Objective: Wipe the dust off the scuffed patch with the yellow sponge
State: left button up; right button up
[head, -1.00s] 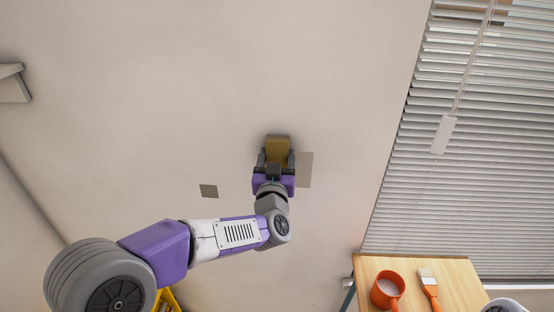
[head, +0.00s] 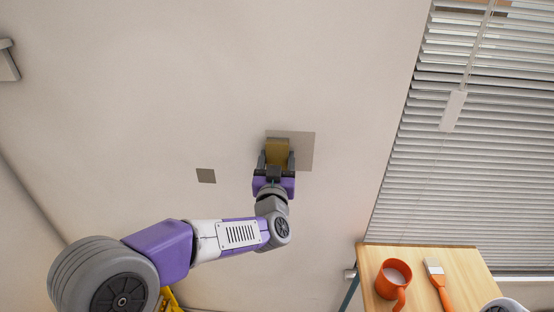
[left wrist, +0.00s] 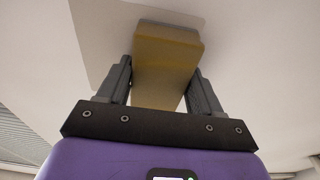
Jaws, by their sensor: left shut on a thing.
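The yellow sponge (head: 277,152) is held between the fingers of my left gripper (head: 277,160). It also shows in the left wrist view (left wrist: 166,62) as a mustard-coloured block gripped between both fingers. The grey square patch (head: 303,150) is on the pale wall. The sponge is in front of its left part, and the patch shows above and to the right of the sponge. I cannot tell whether the sponge touches the wall. A smaller, darker square (head: 206,175) is on the wall to the left. My right gripper is not in view.
A wooden table (head: 450,262) at the lower right carries an orange mug (head: 392,287) and an orange-handled brush (head: 437,283). Window blinds (head: 470,170) cover the right side. A yellow object (head: 170,301) is partly hidden behind my left arm. The wall around the patch is clear.

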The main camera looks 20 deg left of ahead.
pick_arm(q)
notch_tip(320, 180, down, 6)
jog(key=b, duration=0.4)
jog(key=shift+r, duration=0.2)
jog(key=shift+r+v, duration=0.15)
jog(key=shift+v, duration=1.3)
jog(key=shift+r+v, duration=0.2)
jog(key=shift+v, duration=1.25)
jog(key=shift+s, duration=0.1)
jog(key=v, duration=0.3)
jog(key=shift+r, duration=0.15)
